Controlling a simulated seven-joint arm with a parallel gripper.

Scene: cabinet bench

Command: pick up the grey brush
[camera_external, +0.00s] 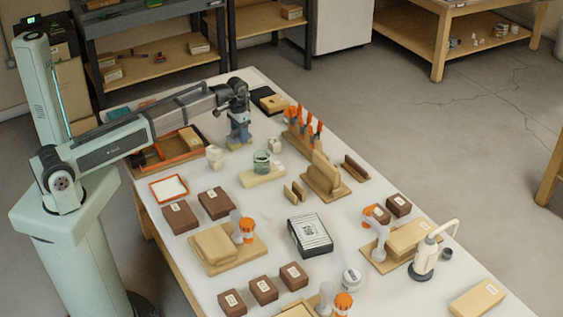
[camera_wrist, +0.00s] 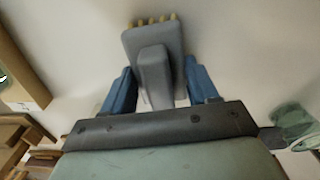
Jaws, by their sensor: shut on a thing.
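The grey brush (camera_wrist: 152,55) shows in the wrist view, with a block-like grey body, a raised grip and a row of yellow bristle tips along its far edge. My gripper (camera_wrist: 160,88) has one blue finger on each side of the raised grip and is shut on it. In the external view my gripper (camera_external: 238,138) points down at the far left part of the white table. The brush is small there and mostly hidden by the fingers. I cannot tell whether it touches the table.
An orange-edged tray (camera_external: 165,152) stands left of my gripper. A white cup (camera_external: 214,155), a green glass (camera_external: 261,160) and a rack of orange-handled tools (camera_external: 302,130) are close by. Brown boxes, wooden blocks and a black-and-white box (camera_external: 310,235) fill the nearer table.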

